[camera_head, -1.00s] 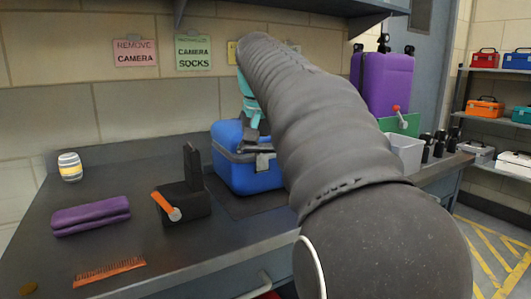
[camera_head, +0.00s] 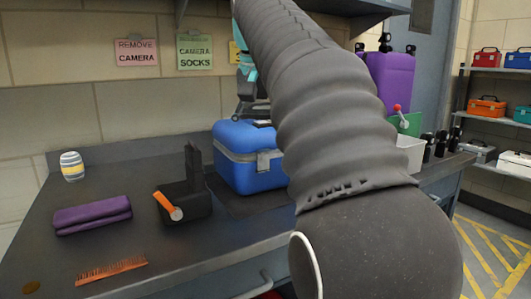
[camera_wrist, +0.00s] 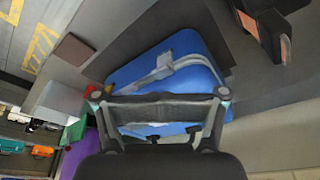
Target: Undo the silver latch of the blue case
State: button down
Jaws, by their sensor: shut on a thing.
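The blue case (camera_head: 238,168) stands closed on the dark bench in the head view, partly behind my arm. Its silver latch (camera_head: 265,160) is on the front, at the seam; it also shows in the wrist view (camera_wrist: 165,63). I cannot tell whether the latch is fastened. My gripper (camera_head: 245,112) is above the case top, away from the latch. In the wrist view my gripper (camera_wrist: 159,95) has its fingers wide apart at the two ends of a dark grey bar (camera_wrist: 160,106), which looks like the case's handle. The hold is partly unclear.
A black block with an orange lever (camera_head: 168,205) stands left of the case. A purple folded cloth (camera_head: 92,214), an orange comb (camera_head: 112,270) and a striped jar (camera_head: 71,166) lie further left. A grey bin (camera_head: 410,153) and purple case (camera_head: 390,85) are right.

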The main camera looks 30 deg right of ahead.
jog(key=shift+v, duration=2.3)
jog(key=shift+s, duration=0.1)
